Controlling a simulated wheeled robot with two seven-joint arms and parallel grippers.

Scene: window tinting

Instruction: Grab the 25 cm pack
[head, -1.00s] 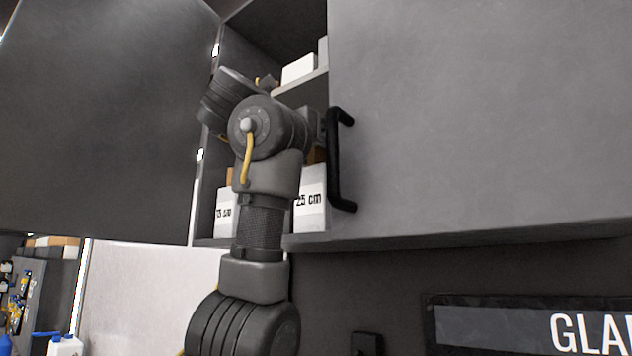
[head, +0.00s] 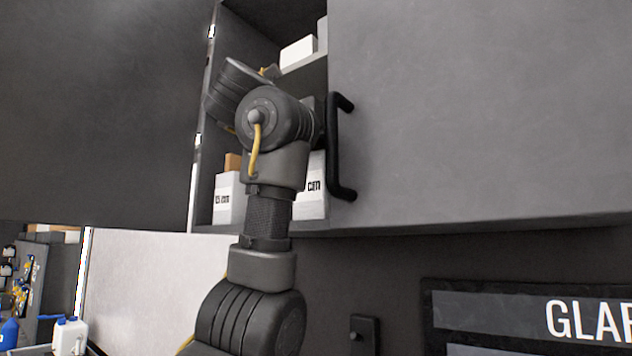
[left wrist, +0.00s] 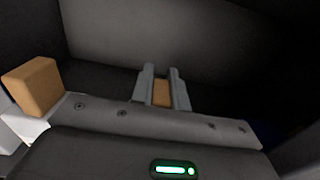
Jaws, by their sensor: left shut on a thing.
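The 25 cm pack (head: 316,196) is a white box on the lower shelf of the open cabinet in the head view. My arm covers its left side, so only the end of its label shows. My left gripper (left wrist: 160,90) shows in the left wrist view, its two fingers closed on a brown block (left wrist: 161,95). The block appears to be the upper part of the 25 cm pack, but the fingers are hidden in the head view. My right gripper is in neither view.
Another labelled white pack (head: 227,200) with a brown top (left wrist: 32,86) stands to the left. White boxes (head: 297,53) sit on the upper shelf. The cabinet's right door with a black handle (head: 334,150) is close to my arm. The left door (head: 100,110) stands open.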

